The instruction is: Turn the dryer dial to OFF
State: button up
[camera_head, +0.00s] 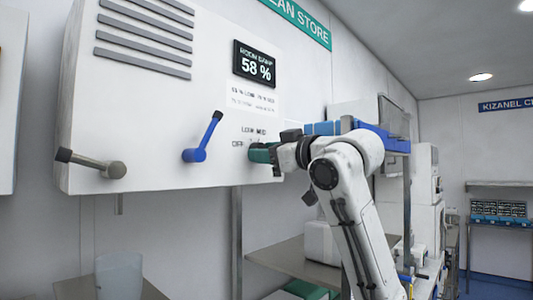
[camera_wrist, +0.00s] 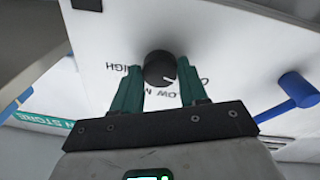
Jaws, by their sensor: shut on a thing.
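The black round dryer dial (camera_wrist: 158,68) is on the white panel, between the two green fingers of my gripper (camera_wrist: 159,72) in the wrist view. My gripper is shut on it. A white mark shows on the dial's lower right in the wrist view. HIGH is printed to its left, and LOW and part of another label show below and right, partly hidden by the fingers. In the head view my gripper (camera_head: 259,152) meets the panel from the right beside the OFF, LOW and MED print, and the dial is mostly hidden there.
The white dryer cabinet (camera_head: 150,110) carries a display (camera_head: 255,64) reading 58 %, a blue lever (camera_head: 205,140) and a grey lever (camera_head: 92,163). The blue lever (camera_wrist: 295,92) is right of the dial in the wrist view. A shelf (camera_head: 290,257) stands below.

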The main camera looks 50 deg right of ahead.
jog(key=o, duration=1.1)
jog(key=shift+c, duration=0.2)
jog(key=shift+s, duration=0.1)
jog(key=s+b, duration=0.3)
jog(key=s, duration=0.7)
jog(key=shift+s+f, duration=0.3)
jog(key=shift+f, duration=0.05)
jog(key=shift+a, duration=0.1)
